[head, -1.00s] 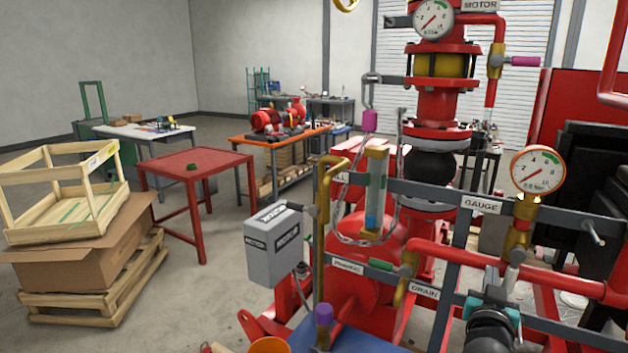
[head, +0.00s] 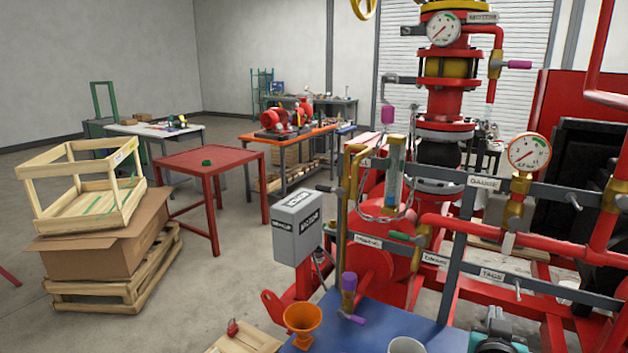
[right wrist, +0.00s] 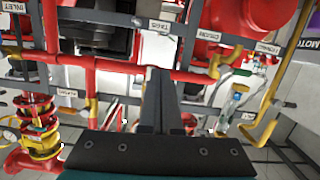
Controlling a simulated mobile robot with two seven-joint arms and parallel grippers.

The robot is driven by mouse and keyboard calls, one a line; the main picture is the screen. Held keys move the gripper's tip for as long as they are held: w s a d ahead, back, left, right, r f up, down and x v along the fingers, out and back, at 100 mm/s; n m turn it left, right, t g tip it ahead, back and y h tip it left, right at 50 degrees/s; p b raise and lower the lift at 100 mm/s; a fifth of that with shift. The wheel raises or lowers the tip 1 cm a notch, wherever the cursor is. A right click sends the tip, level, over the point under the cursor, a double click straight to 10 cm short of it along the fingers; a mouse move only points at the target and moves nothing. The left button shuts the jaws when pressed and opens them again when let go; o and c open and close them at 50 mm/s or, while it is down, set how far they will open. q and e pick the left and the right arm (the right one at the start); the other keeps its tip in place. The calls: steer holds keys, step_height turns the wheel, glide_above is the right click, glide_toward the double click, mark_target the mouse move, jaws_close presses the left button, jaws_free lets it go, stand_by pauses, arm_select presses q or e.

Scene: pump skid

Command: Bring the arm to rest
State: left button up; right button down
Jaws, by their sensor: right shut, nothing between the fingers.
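My right gripper (head: 498,340) shows at the bottom edge of the head view, dark with teal parts, in front of the red pump skid; much of the arm is cut off by the frame. In the right wrist view its two dark fingers (right wrist: 158,85) lie together, shut and empty. Behind them in that view are red pipes and the grey rail with labels, apart from the fingers as far as I can tell. My left gripper is in neither view.
The grey label rail (head: 462,190) and red pipe (head: 465,228) stand close ahead. A blue surface (head: 400,322) carries an orange funnel (head: 302,320) and a white cup (head: 405,345).

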steer(key=s+a+f+n+g+y, duration=0.2)
steer(key=s+a+f+g+y, duration=0.15)
steer(key=s+a, duration=0.45)
steer(key=s+a+f+n+g+y, duration=0.25)
steer(key=s+a+f, duration=0.2)
steer(key=s, duration=0.75)
steer(key=s+a+f+n+g+y, duration=0.25)
steer(key=s+a+f+g, duration=0.2)
steer(key=s, duration=0.45)
step_height(320, 180, down, 30)
steer(key=s+b, duration=0.2)
steer(key=b, duration=0.6)
arm_select(q)
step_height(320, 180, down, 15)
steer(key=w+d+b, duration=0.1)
steer(key=b, duration=0.6)
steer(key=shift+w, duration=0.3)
arm_select(e)
steer(key=s+d+f+g, duration=0.1)
steer(key=s+f, duration=0.6)
steer(key=f, duration=0.3)
steer(key=s+d+f+g, duration=0.1)
steer(key=s+f, duration=0.7)
steer(key=f, duration=0.3)
steer(key=shift+s+d+f+n, duration=0.15)
steer(key=shift+d+f+n, duration=0.05)
steer(key=shift+n, duration=0.2)
